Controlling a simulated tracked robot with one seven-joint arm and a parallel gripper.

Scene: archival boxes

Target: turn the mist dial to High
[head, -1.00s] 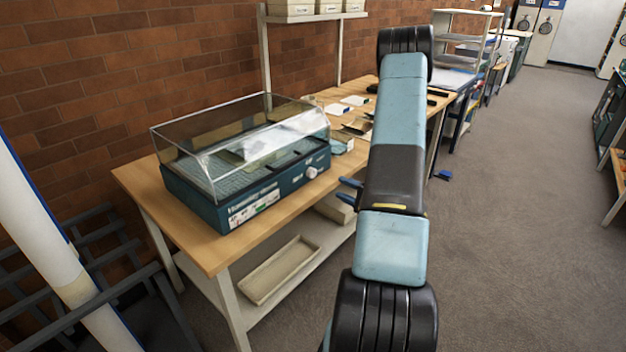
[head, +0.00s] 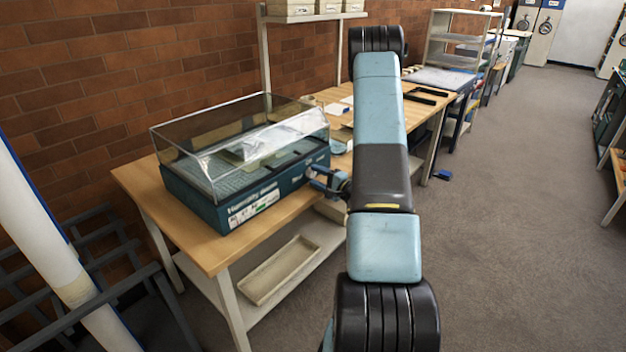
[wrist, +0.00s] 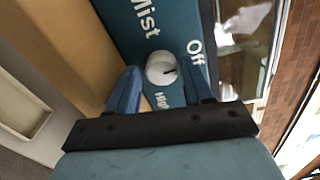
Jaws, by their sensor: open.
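The mist dial (wrist: 161,68) is a round white knob on the teal front panel of the humidity chamber (head: 245,206). In the wrist view it sits beside the words Mist, Off and High. A short dark mark on the knob points to the picture's right, roughly between Off and High. My gripper (wrist: 160,80) is open, its blue fingers on either side of the knob's near part; I cannot tell whether they touch it. In the head view my gripper (head: 322,181) is at the right end of the chamber's front and mostly covers the dial.
The chamber has a clear lid (head: 240,140) and stands on a wooden bench (head: 205,250). A beige tray (head: 282,270) lies on the lower shelf. Papers lie behind the arm on the bench. A dark rack (head: 110,260) stands at the left.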

